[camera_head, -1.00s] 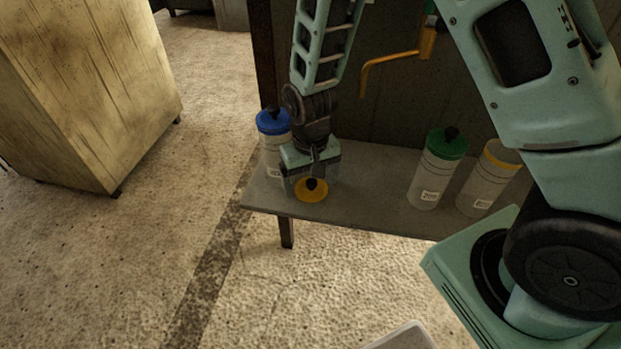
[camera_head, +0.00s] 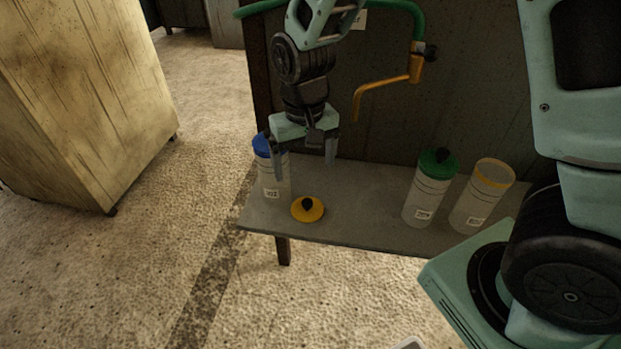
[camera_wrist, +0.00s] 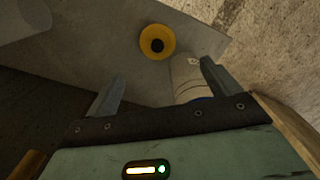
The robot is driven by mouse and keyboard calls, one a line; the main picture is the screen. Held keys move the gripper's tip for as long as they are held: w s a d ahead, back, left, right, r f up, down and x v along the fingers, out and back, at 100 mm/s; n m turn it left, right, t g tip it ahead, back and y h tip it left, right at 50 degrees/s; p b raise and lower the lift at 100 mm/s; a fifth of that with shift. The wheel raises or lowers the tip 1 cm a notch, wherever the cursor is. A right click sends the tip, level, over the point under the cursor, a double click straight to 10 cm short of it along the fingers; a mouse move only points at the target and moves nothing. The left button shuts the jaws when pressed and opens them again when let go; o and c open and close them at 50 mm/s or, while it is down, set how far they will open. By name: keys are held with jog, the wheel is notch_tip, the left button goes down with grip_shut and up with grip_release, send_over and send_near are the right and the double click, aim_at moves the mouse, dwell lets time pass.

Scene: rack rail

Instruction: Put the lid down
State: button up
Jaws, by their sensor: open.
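The yellow lid (camera_head: 308,209) with a black knob lies flat on the grey shelf, near its front left edge. It also shows in the wrist view (camera_wrist: 157,42), beyond my fingertips. My gripper (camera_head: 303,163) is open and empty, raised above and behind the lid, with clear space between them. Its two fingers are spread wide in the wrist view (camera_wrist: 160,80). A clear jar with a yellow rim (camera_head: 482,198) stands upright and without a lid at the right of the shelf.
A jar with a blue lid (camera_head: 273,180) stands close beside my gripper, partly hidden by a finger. A jar with a green lid (camera_head: 430,190) stands right of centre. An orange bent pipe (camera_head: 385,88) sticks out above the shelf (camera_head: 355,205). The shelf's middle is clear.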

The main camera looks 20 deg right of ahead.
jog(key=s+a+r+n, duration=0.3)
jog(key=s+r+n, duration=0.1)
jog(key=s, duration=0.6)
jog(key=s+a+r+n, duration=0.2)
jog(key=s+r+n, duration=0.1)
jog(key=s, duration=0.7)
jog(key=shift+a+r+n+y, duration=0.3)
jog(key=shift+a+r+n, duration=0.1)
jog(key=shift+r, duration=0.1)
